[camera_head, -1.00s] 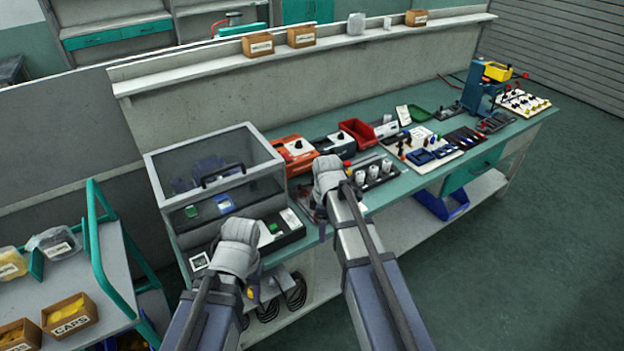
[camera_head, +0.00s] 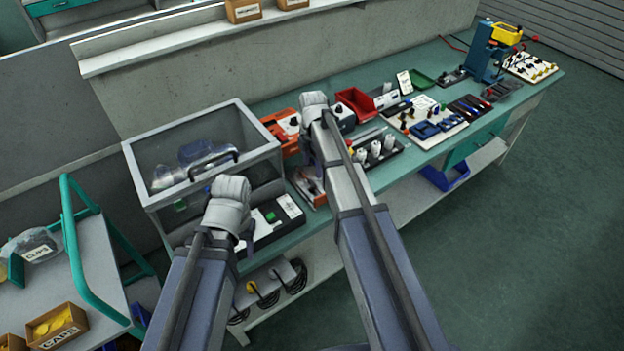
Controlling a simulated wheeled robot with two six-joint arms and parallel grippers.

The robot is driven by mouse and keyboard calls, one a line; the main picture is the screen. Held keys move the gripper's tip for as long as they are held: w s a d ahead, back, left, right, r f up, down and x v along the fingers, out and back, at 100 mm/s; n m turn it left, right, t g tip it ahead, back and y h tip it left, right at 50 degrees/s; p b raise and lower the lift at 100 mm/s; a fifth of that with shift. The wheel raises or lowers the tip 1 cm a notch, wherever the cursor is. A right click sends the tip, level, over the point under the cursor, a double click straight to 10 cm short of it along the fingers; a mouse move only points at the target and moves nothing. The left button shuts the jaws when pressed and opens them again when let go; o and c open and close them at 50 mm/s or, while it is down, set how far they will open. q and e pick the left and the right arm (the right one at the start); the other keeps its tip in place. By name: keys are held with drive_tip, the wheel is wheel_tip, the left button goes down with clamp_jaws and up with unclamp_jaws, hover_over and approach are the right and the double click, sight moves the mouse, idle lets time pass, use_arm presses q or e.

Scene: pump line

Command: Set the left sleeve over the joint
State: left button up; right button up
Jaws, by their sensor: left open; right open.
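My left gripper (camera_head: 246,240) is at the front of the clear-lidded case, beside a dark tray (camera_head: 262,234) with white cards and a small green piece. Its fingers are mostly hidden by its own wrist. My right gripper (camera_head: 306,150) is over the bench, just left of a black holder (camera_head: 398,147) with several white cylinders (camera_head: 375,150). It is open, its fingers partly hidden by its own arm. No object shows in either gripper. I cannot tell which thing is the left sleeve or which is the joint.
The clear-lidded case (camera_head: 150,196) stands at the bench's left end. Orange (camera_head: 287,133) and red (camera_head: 357,104) bins stand behind the holder. A white board (camera_head: 455,131) with blue parts lies right. A cart with a teal rail (camera_head: 85,265) stands left. Floor at right is clear.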

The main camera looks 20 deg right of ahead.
sight(312, 182)
wheel_tip(312, 182, down, 7)
drive_tip(key=b, duration=0.7)
drive_tip(key=shift+f, duration=0.15)
drive_tip(key=shift+c, duration=0.4)
clamp_jaws()
idle(0.6)
